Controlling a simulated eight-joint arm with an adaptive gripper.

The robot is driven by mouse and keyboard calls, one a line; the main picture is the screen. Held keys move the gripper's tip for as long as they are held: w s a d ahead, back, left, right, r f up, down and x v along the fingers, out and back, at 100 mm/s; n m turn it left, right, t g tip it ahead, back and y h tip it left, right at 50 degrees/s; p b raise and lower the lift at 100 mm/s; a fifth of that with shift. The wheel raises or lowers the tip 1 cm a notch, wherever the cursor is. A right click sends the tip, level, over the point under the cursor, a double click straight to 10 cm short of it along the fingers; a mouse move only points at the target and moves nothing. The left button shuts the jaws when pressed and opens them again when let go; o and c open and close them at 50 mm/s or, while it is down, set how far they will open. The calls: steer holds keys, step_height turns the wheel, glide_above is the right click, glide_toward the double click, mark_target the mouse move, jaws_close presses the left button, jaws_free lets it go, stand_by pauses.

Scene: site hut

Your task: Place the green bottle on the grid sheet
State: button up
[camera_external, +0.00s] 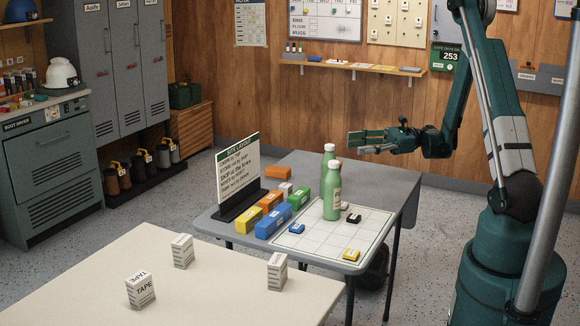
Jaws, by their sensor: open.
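Two green bottles with white caps stand upright on the grey table, one behind the other. The front green bottle (332,198) stands on the grid sheet (325,240), a white sheet with dark lines. The rear green bottle (328,155) is mostly hidden by the front one, and I cannot tell whether its base is on the sheet. My gripper (359,141) is open and empty, with its fingers pointing left. It appears in the picture to the right of the rear bottle's top, apart from it.
Coloured blocks, including a blue block (273,220), line the sheet's left side beside an upright sign (233,176). Small pieces, including a yellow one (351,254), lie on the sheet. A cream table (205,290) with tape boxes stands in front.

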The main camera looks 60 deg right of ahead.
mark_target(330, 149)
steer(key=a+r+m+h, duration=0.3)
steer(key=a+m+h, duration=0.4)
steer(key=h, duration=0.3)
steer(key=shift+w+m+t+p, duration=0.35)
steer(key=shift+w+m, duration=0.1)
steer(key=shift+m, duration=0.25)
steer(key=shift+a, duration=0.1)
steer(key=shift+w+f, duration=0.1)
steer(key=shift+b+x, duration=0.3)
steer(key=shift+x, duration=0.9)
steer(key=shift+w, duration=0.1)
steer(key=shift+b+x, duration=0.8)
steer(key=shift+x, duration=1.7)
steer(key=shift+f, duration=0.2)
steer(key=shift+c, duration=0.6)
